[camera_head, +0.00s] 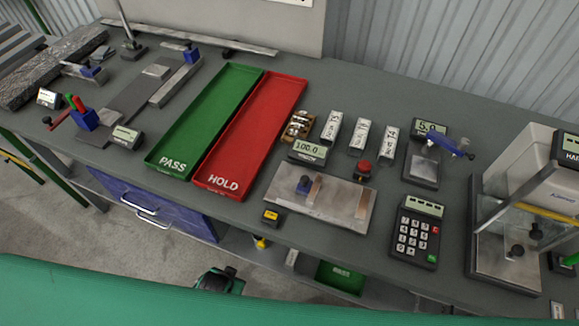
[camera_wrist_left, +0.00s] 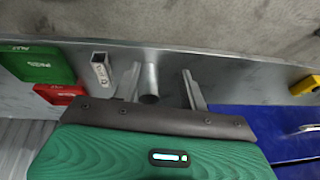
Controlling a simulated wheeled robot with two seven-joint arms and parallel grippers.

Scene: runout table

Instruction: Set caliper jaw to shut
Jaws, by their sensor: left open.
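The caliper is not seen there. A dark and green shape (camera_head: 220,280) below the bench edge in the head view may be this gripper. My right gripper is not in view.
Green PASS (camera_head: 172,166) and red HOLD (camera_head: 223,184) trays lie mid-bench. A blue block with red and green parts (camera_head: 84,118) stands near the caliper. A plate with a blue knob (camera_head: 341,210), a keypad (camera_head: 416,231) and a glass-fronted instrument (camera_head: 540,160) stand right. A blue drawer (camera_head: 150,207) is below.

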